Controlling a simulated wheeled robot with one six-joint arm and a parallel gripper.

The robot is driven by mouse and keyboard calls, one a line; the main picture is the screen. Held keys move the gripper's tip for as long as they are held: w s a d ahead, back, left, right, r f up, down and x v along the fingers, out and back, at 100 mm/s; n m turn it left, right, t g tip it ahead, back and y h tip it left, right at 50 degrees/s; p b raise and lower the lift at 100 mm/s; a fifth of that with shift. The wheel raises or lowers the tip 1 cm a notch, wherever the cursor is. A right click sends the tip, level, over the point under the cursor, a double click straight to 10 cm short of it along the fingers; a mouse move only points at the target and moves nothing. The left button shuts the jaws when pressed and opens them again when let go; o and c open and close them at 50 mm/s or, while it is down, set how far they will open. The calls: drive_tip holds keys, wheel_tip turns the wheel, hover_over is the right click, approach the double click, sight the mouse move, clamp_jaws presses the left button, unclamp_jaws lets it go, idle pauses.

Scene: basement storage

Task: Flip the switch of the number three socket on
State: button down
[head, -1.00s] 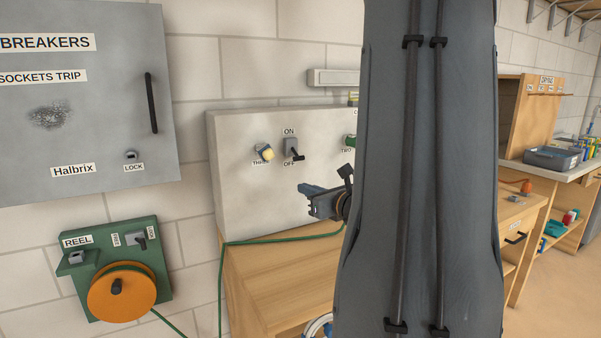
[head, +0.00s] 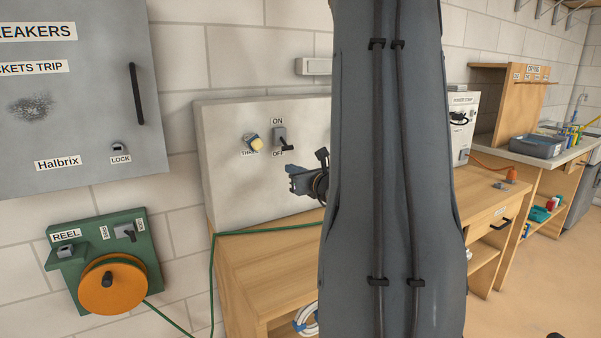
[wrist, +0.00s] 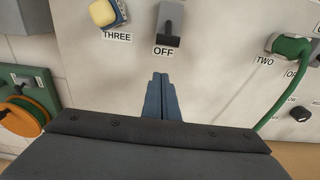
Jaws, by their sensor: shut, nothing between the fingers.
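The number three socket (head: 254,142), a blue-grey piece with a yellow front above a THREE label, sits on the pale panel. It also shows at the top of the wrist view (wrist: 106,13). Just right of it is its switch (head: 282,139), a grey block with a dark lever between ON and OFF labels. The lever points down toward OFF, also in the wrist view (wrist: 168,34). My gripper (head: 292,178) is shut and empty, below and slightly right of the switch in the head view. In the wrist view its fingertips (wrist: 161,76) lie just below the OFF label, apart from the lever.
A socket labelled TWO (wrist: 290,45) with a green plug and cable is to the right. A green reel unit (head: 128,226) with an orange drum and the grey breaker cabinet (head: 80,110) are at left. A wooden bench (head: 262,262) runs below the panel. My arm hides the panel's right part.

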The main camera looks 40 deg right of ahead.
sight(283, 142)
drive_tip(key=r, duration=0.1)
drive_tip(key=w+r+p, duration=0.1)
drive_tip(key=r, duration=0.1)
drive_tip(key=shift+w+d+r+p, duration=0.2)
drive_tip(key=shift+w+r+p, duration=0.05)
drive_tip(key=shift+r+p, duration=0.15)
drive_tip(key=shift+s+r+g+p, duration=0.2)
drive_tip(key=shift+g+p, duration=0.3)
drive_tip(key=shift+p, duration=0.35)
